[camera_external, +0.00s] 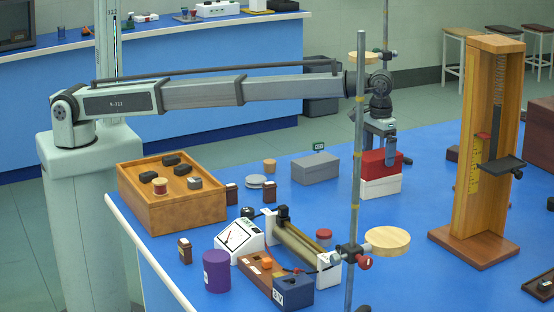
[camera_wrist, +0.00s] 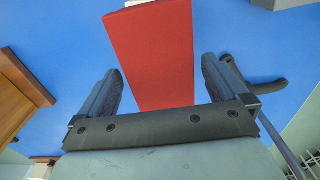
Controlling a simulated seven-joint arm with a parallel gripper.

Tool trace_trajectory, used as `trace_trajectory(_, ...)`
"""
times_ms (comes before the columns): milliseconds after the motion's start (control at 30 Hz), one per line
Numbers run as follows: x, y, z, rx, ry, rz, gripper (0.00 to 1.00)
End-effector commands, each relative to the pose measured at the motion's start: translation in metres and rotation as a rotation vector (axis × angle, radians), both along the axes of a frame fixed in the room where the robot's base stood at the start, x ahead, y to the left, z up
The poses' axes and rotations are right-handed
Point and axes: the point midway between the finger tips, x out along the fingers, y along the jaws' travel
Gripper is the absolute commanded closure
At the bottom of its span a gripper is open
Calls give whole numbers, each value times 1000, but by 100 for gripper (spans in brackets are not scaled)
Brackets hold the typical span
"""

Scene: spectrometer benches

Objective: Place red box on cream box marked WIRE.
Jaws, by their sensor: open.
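The red box (camera_external: 380,162) sits on top of a cream-white box (camera_external: 381,187) on the blue bench, roughly lined up with it. No marking on the cream box can be read. My gripper (camera_external: 383,143) is just above and beside the red box, pointing down. In the wrist view the red box (camera_wrist: 160,50) lies between the two open fingers of my gripper (camera_wrist: 160,65), with a gap on each side. A pale edge of the cream box (camera_wrist: 138,2) shows past the red box's far end.
A grey box (camera_external: 315,168) with a small tag stands left of the stack. A metal rod (camera_external: 357,200) with clamps rises in front. A tall wooden stand (camera_external: 482,150) is at right, and a wooden tray (camera_external: 180,211) at left.

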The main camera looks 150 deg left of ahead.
Motion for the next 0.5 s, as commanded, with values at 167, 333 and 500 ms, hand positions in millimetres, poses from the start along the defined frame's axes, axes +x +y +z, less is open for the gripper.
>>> trace_trajectory(167, 1, 1, 36, 1, -1, 0, 0)
trace_trajectory(333, 1, 1, 63, 1, -1, 0, 0)
trace_trajectory(500, 1, 1, 80, 0, 0, 0, 0)
